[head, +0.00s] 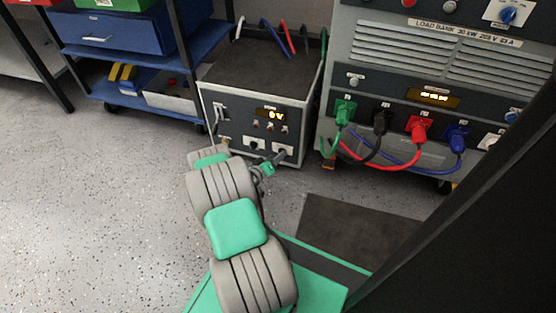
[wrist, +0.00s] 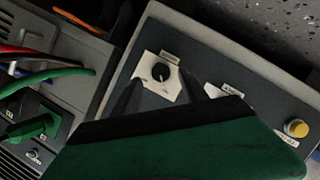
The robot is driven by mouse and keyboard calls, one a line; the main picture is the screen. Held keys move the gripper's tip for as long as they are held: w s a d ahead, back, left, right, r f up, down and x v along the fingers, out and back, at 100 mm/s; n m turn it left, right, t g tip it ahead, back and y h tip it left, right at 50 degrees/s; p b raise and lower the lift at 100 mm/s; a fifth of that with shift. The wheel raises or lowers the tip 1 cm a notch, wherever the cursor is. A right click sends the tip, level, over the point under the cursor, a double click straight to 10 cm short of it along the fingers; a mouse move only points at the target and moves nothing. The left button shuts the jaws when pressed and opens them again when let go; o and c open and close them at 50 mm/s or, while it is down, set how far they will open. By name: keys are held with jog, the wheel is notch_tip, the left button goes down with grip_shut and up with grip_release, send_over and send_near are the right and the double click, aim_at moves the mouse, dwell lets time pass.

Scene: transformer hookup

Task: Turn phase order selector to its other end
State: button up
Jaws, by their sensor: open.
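The likely phase order selector is a small black rotary knob on a white plate (wrist: 161,73) in the wrist view. Its label is too small to read. In the head view its plate (head: 283,152) is at the lower right of the grey box's front panel (head: 240,128). My gripper (wrist: 159,82) is open, with one dark finger on each side of the knob in the picture. I cannot tell whether the fingers touch it. In the head view my gripper (head: 266,169) is low before the panel, just below and left of the plate.
A second white plate (wrist: 226,93) and a yellow button (wrist: 297,128) sit along the same panel. The load bank (head: 435,60) stands to the right, with green, black, red and blue cables (head: 395,166) looping from its front. A blue cart (head: 125,45) stands left. Floor is clear at left.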

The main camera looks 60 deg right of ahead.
jog(key=shift+x, duration=1.2)
jog(key=shift+w, duration=0.1)
grip_shut()
